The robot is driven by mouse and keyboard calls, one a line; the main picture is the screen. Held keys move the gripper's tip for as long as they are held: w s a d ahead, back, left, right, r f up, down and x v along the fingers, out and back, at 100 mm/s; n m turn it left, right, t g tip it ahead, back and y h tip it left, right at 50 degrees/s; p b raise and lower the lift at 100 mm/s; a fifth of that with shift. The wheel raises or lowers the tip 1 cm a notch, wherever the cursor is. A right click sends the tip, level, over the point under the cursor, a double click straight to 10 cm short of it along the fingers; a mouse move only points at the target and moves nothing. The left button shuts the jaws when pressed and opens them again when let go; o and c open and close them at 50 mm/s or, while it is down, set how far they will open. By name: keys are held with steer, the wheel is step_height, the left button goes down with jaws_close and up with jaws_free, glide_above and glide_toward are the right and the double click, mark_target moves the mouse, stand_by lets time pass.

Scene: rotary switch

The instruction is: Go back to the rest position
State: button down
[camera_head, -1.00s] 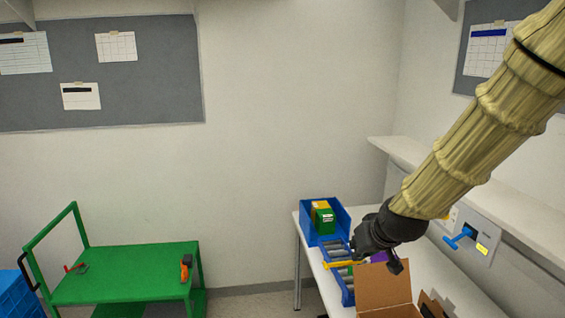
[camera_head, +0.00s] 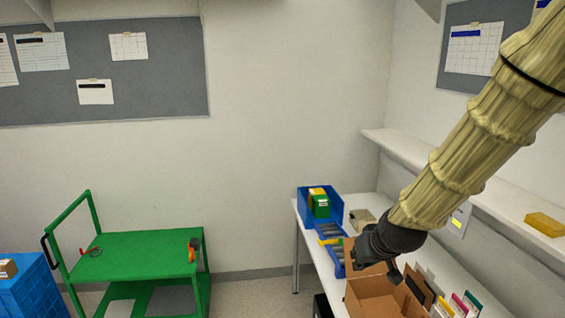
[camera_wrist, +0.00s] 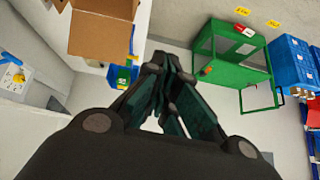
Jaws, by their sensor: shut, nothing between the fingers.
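My arm comes in from the upper right of the head view and hangs over the white table (camera_head: 308,235). My gripper (camera_head: 393,277) is at its lower end, above the open cardboard box (camera_head: 372,298), and partly hides it. In the wrist view my gripper (camera_wrist: 166,65) has its fingers together with nothing between them. In the wrist view a panel with a blue handle and yellow knob (camera_wrist: 15,80) shows at the left edge.
A blue bin (camera_head: 333,210) with green and yellow boxes stands at the table's far end. A white shelf (camera_head: 400,150) runs along the right wall, with a yellow block (camera_head: 544,224) on it. A green cart (camera_head: 140,255) and blue crates (camera_head: 28,285) stand left; floor between is open.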

steer(key=s+d+f+g, duration=0.1)
steer(key=s+f, duration=0.2)
steer(key=f, duration=0.6)
steer(key=s+f+g, duration=0.1)
steer(key=s+f, duration=0.2)
steer(key=f, duration=0.5)
steer(key=s+d+f+m+g+h, duration=0.1)
steer(key=s+f+g, duration=0.2)
steer(key=s+f, duration=1.15)
steer(key=s+d+f+m+g, duration=0.1)
steer(key=s+d+f+g, duration=0.15)
steer(key=s+f, duration=1.25)
steer(key=s+a+f+b, duration=0.1)
steer(key=s+f+b, duration=0.2)
steer(key=f+b, duration=0.4)
steer(key=b, duration=0.3)
steer(key=shift+h, duration=0.3)
